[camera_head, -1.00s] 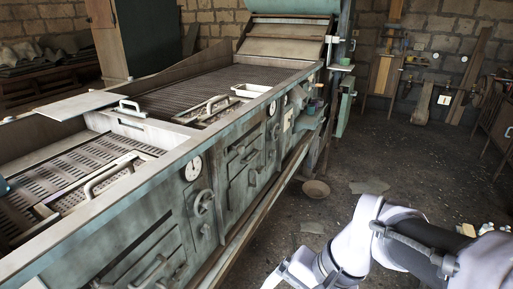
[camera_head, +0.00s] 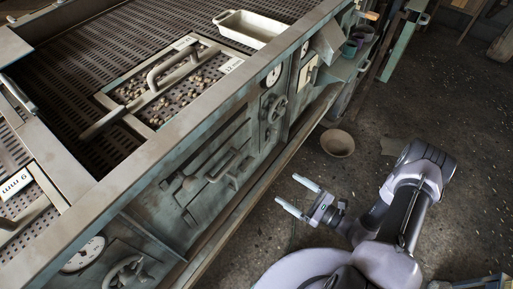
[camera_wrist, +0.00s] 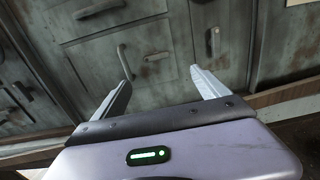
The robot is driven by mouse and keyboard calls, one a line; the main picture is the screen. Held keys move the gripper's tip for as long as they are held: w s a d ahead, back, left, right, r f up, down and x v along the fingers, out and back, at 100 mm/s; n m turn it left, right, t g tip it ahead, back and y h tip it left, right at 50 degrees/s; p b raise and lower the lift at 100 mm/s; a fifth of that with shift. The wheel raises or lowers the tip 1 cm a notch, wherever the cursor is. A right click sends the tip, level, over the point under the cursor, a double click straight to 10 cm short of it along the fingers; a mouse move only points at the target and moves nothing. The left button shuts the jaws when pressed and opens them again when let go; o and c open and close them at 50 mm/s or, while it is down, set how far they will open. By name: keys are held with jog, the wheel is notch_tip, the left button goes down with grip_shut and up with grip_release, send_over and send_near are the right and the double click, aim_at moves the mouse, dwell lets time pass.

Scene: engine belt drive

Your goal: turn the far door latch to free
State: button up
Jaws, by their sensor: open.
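My gripper (camera_head: 291,194) is open and empty, its two fingers pointing at the teal machine's front, apart from it. It also shows in the wrist view (camera_wrist: 161,80). On the front, a lever-like latch (camera_head: 221,168) sits on a weathered door panel, with more small hardware just right of it. In the wrist view, a small upright latch (camera_wrist: 213,42) is on the right panel, beyond my right finger. A curved handle (camera_wrist: 123,62) shows past my left finger. I cannot tell for certain which of these is the far door latch.
A rail (camera_head: 225,215) runs along the machine's lower front, between my gripper and the panels. A bowl (camera_head: 337,143) lies on the floor beyond my gripper. Floor beside the machine is mostly clear.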

aim_at(247, 164)
jog(key=b+x, duration=0.4)
jog(key=x, duration=1.2)
jog(key=shift+a, duration=0.4)
jog(key=shift+s+r, duration=0.1)
jog(key=shift+s, duration=0.05)
jog(key=c, duration=1.4)
